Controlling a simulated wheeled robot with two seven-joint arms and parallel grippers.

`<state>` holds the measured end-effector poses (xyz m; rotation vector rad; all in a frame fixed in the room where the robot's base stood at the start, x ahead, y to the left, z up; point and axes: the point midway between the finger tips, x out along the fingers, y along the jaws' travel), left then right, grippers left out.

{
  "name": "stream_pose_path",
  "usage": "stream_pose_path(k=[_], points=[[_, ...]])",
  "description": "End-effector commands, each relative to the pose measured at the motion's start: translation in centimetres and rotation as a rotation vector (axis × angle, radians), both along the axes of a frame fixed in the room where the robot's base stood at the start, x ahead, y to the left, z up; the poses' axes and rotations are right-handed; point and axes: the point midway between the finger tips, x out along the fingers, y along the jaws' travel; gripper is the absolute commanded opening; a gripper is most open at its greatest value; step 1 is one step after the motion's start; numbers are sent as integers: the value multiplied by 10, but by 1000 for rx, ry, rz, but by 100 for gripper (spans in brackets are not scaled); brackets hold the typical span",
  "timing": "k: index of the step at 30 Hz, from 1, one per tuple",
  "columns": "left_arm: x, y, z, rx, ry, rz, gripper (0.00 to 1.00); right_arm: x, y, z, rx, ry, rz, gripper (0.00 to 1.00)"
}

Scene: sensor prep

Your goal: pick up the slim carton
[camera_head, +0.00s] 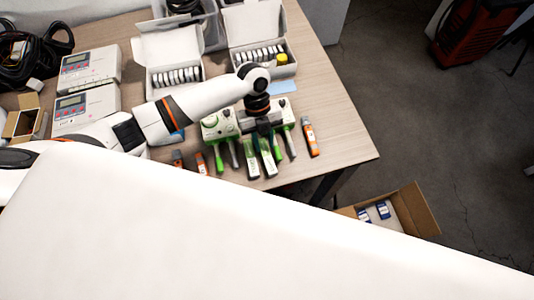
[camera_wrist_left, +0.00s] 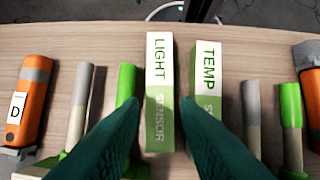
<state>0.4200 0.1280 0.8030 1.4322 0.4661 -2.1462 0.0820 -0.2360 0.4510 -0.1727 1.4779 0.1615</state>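Two slim white-and-green cartons lie side by side on the table in the left wrist view: one marked LIGHT SENSOR (camera_wrist_left: 159,85) and one marked TEMP (camera_wrist_left: 206,75), its lower part hidden by a finger. Both also show in the head view, below my left gripper (camera_head: 264,137). In the left wrist view, the dark green fingers of my left gripper (camera_wrist_left: 159,108) are apart, with the LIGHT SENSOR carton in the gap between them. Nothing shows as gripped, and I cannot tell whether a finger touches a carton. My right gripper is not in view.
Grey and green sticks flank the cartons, with an orange tool marked D (camera_wrist_left: 28,100) and another orange tool (camera_wrist_left: 308,75) farther out. White boxes with filled slots (camera_head: 176,76) stand behind. An open cardboard box (camera_head: 415,212) lies beyond the table edge. Bare tabletop (camera_head: 335,140) is at right.

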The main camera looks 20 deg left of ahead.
Motion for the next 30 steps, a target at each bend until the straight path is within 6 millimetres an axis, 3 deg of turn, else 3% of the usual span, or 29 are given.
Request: stream_pose_path(k=[6,14,19,30], points=[[-8,-6,-26,1,3,0,29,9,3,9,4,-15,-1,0],[-9,-7,-30,0,0,0,29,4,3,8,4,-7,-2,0],[-9,-7,-30,0,0,0,5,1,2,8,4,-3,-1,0],[-8,-6,-20,-1,-2,-1,3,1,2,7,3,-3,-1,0]])
